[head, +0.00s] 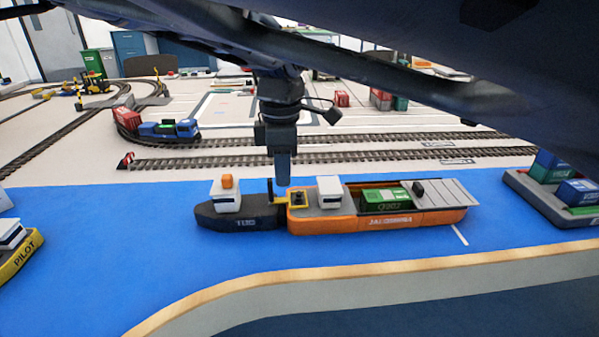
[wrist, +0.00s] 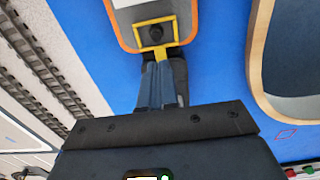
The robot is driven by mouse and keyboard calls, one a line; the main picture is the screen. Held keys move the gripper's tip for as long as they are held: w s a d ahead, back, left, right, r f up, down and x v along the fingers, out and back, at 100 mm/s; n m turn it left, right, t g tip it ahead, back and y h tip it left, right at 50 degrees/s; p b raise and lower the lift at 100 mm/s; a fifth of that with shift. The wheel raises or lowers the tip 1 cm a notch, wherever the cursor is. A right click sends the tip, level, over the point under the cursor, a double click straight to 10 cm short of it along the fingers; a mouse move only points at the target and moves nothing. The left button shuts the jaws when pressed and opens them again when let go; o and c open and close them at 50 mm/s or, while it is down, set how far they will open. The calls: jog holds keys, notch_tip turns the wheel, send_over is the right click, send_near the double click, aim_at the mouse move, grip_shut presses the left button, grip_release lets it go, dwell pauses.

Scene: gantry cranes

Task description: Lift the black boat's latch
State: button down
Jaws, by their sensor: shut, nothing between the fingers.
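The black boat (head: 238,217) is a small tug with a white cabin and an orange block on top, lying left of an orange ship (head: 377,219). Its yellow latch (head: 273,192) spans to the ship; in the wrist view the latch (wrist: 161,53) ends in a square frame around a dark post on the ship's end. My gripper (head: 283,184) points down over the gap between the two hulls, its fingers together and empty. In the wrist view my gripper (wrist: 159,66) reaches the latch's stem; I cannot tell whether they touch. My fingers hide most of the black boat there.
The ship carries a green container (head: 385,199). A yellow pilot boat (head: 20,255) is at the left edge and a container barge (head: 560,198) at the right. Rails (head: 340,157) run behind. The blue water in front is clear.

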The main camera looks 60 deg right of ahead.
jog(key=shift+w+a, duration=0.25)
